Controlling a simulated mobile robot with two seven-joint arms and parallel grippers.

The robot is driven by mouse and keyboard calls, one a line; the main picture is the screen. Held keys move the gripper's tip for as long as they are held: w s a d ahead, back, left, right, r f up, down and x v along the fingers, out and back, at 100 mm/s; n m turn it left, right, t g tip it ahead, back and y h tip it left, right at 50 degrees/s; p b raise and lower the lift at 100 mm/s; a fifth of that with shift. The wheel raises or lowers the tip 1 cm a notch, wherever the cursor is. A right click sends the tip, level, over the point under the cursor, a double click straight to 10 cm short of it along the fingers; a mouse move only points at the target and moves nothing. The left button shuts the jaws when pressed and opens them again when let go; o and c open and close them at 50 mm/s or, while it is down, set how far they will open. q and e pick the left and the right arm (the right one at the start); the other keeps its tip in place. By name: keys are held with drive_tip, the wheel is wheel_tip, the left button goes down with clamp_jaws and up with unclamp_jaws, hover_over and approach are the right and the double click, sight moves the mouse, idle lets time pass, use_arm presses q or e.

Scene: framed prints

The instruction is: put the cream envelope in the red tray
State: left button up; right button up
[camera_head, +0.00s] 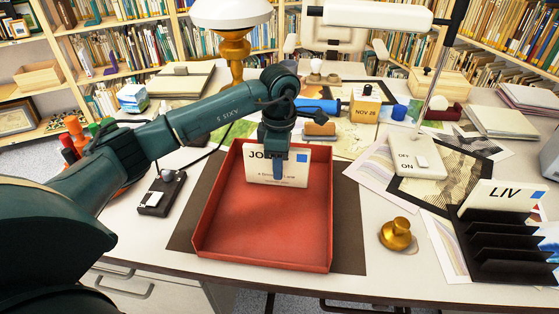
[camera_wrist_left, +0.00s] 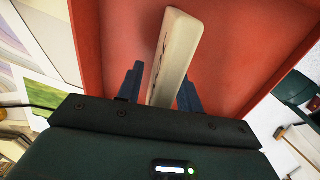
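The cream envelope (camera_head: 262,168), with dark "JO" lettering and a blue stamp, is upright inside the red tray (camera_head: 262,235), near its back wall. My left gripper (camera_head: 276,160) reaches down over it from above, with one blue finger in front of its face. In the left wrist view, the envelope (camera_wrist_left: 173,55) runs edge-on between the two spread fingers (camera_wrist_left: 160,90), at a slant. A gap shows between it and the left finger; it is close to or touching the right one. Whether its bottom edge rests on the tray floor is unclear. My right gripper is out of view.
A black letter rack (camera_head: 500,245) at right holds a "LIV" envelope (camera_head: 500,195). A brass knob-like object (camera_head: 397,234) stands right of the tray, a small black switch box (camera_head: 162,194) left. A lamp (camera_head: 418,165) and date block (camera_head: 364,105) stand behind. The tray's front is empty.

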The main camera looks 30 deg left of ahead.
use_arm(q)
drive_tip(key=shift+r, duration=0.3)
wheel_tip(320, 180, up, 12)
drive_tip(key=shift+f+p, duration=0.15)
drive_tip(key=shift+p, duration=0.3)
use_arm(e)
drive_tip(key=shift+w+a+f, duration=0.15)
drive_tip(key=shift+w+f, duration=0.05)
